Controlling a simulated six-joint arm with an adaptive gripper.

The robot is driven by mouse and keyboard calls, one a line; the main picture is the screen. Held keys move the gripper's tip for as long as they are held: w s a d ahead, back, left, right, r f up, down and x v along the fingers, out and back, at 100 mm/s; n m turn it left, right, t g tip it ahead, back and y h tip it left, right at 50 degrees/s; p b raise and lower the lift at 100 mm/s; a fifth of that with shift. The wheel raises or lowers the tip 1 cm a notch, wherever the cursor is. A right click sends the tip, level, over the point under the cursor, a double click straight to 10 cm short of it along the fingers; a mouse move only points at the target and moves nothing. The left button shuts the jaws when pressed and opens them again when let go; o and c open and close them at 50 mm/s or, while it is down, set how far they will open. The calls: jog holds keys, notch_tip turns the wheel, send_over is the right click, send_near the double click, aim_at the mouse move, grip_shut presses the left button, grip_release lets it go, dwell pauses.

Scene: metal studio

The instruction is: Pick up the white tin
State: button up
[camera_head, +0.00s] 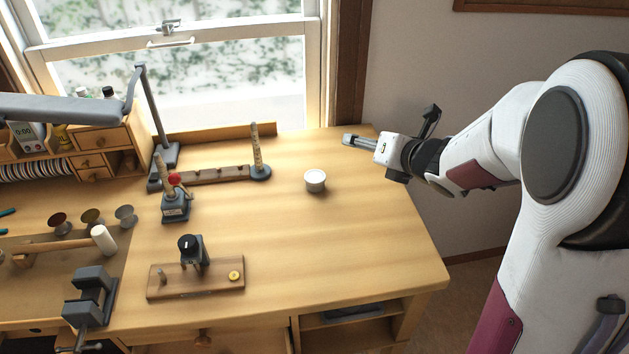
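I see nothing held at the tips.
In front is a wooden board with a dark fixture (196,279). A mallet (103,239) and vise (90,296) are at left. The bench around the tin is clear.

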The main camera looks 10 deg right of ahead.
aim_at(321, 178)
jog(key=a+f+n+y, duration=0.1)
jog(key=f+n+y, duration=0.1)
jog(key=n, duration=0.1)
jog(key=a+f+n+g+y, duration=0.1)
jog(key=a+f+n, duration=0.1)
jog(key=n, duration=0.1)
jog(key=a+f+n+y, duration=0.2)
jog(key=f+n, duration=0.1)
jog(key=n, duration=0.1)
jog(key=shift+s+f+g+y, duration=0.1)
jog(key=shift+s+g+y, duration=0.2)
jog(key=shift+g, duration=0.1)
jog(key=shift+s+a+f+n+y, duration=0.4)
jog(key=shift+s+f+n+y, duration=0.1)
jog(key=shift+n, duration=0.4)
jog(key=shift+w+g, duration=0.1)
jog(key=shift+g, duration=0.2)
jog(key=shift+x, duration=1.3)
jog(key=shift+x, duration=2.6)
jog(key=shift+a+r, duration=0.1)
jog(key=shift+r, duration=0.05)
jog(key=c, duration=1.2)
